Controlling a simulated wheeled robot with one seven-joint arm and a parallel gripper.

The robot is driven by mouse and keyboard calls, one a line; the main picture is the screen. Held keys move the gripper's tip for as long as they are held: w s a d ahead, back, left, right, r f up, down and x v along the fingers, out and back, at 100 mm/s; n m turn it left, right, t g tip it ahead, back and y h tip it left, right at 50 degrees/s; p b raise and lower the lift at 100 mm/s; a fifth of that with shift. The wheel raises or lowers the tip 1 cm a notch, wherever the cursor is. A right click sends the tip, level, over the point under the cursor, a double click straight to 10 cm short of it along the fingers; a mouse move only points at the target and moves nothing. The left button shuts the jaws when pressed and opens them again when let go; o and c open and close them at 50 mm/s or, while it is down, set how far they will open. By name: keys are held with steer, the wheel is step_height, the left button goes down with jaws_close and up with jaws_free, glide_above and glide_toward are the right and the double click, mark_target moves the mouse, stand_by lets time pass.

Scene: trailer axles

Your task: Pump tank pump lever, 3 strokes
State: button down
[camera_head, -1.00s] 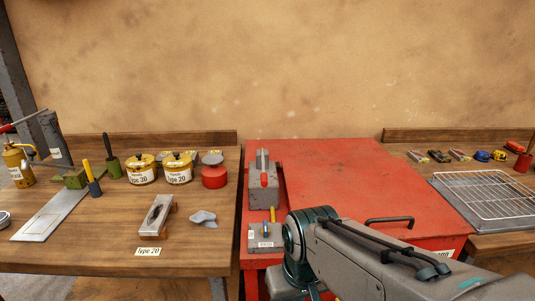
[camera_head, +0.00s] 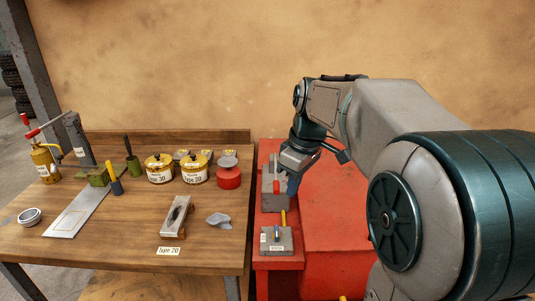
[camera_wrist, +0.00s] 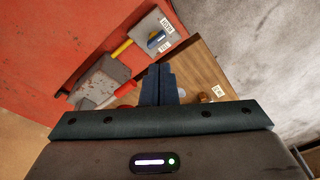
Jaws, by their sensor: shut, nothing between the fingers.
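A red tank (camera_head: 320,185) stands right of the wooden table. A grey pump block (camera_head: 270,200) on it carries a red-handled lever (camera_head: 277,187), also seen in the wrist view (camera_wrist: 123,90). I cannot tell which lever is the tank pump lever. My gripper (camera_head: 292,186) is shut and empty, pointing down close to the red handle. In the wrist view its fingertips (camera_wrist: 160,70) appear apart from the red handle. My gripper partly hides the pump block.
The wooden table (camera_head: 120,235) on the left holds yellow pots (camera_head: 195,172), a red can (camera_head: 229,178), a grey tool (camera_head: 177,216) and a yellow pump bottle (camera_head: 45,162). A wall (camera_head: 220,70) rises behind. My arm hides the right side.

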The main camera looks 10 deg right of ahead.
mark_target(277, 185)
steer(key=w+d+r+n+p, duration=0.2)
steer(key=w+r+n+p, duration=0.2)
steer(key=w+r+n, duration=0.3)
steer(key=w+r, duration=0.1)
steer(key=w, duration=0.2)
steer(key=shift+w+r+g+y, duration=0.25)
steer(key=shift+r+g+y, duration=0.05)
steer(key=shift+y, duration=0.1)
steer(key=shift+d, duration=0.1)
steer(key=a+f, duration=0.1)
steer(key=f, duration=0.3)
steer(key=f+p, duration=0.1)
steer(key=f, duration=0.4)
steer(key=a+f, duration=0.1)
steer(key=f, duration=0.3)
steer(key=shift+w+a+f+p, duration=0.25)
steer(key=shift+a+f+p, duration=0.1)
steer(key=shift+f+p, duration=0.05)
